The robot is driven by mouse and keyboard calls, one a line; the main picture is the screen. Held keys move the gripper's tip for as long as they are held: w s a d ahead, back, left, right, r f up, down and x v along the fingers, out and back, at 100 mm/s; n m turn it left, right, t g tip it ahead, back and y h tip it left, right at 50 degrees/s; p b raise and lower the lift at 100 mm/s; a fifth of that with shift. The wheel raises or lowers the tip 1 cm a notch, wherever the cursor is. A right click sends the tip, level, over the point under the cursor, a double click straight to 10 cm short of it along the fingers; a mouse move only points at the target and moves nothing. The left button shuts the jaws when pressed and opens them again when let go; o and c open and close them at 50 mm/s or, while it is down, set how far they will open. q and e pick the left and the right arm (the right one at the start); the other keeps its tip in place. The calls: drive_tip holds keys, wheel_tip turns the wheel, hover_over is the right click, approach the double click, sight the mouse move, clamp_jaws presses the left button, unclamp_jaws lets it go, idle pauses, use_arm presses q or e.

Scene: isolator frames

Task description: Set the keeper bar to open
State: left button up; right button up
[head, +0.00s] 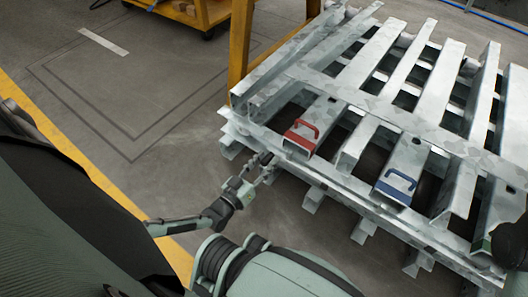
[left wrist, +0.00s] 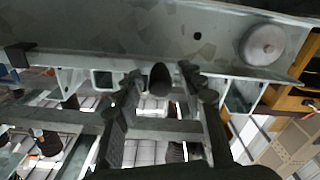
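My left gripper (head: 264,160) is at the near left edge of the galvanised steel frame (head: 345,95), low beside its front rail. In the left wrist view the two fingers of this gripper (left wrist: 161,80) are apart. A dark rounded knob (left wrist: 160,79) shows between the fingertips, under a grey steel rail (left wrist: 120,30). I cannot tell whether the fingers touch it. I cannot pick out the keeper bar for certain, nor its position; the gripper hides that spot in the head view. My right gripper cannot be made out.
A round grey disc (left wrist: 262,45) is on the rail. A yellow post (head: 240,45) stands behind the frame's left corner. Open floor (head: 130,110) lies to the left.

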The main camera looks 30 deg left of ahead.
use_arm(q)
drive_tip(key=s+a, duration=0.1)
drive_tip(key=s, duration=1.1)
idle(0.4)
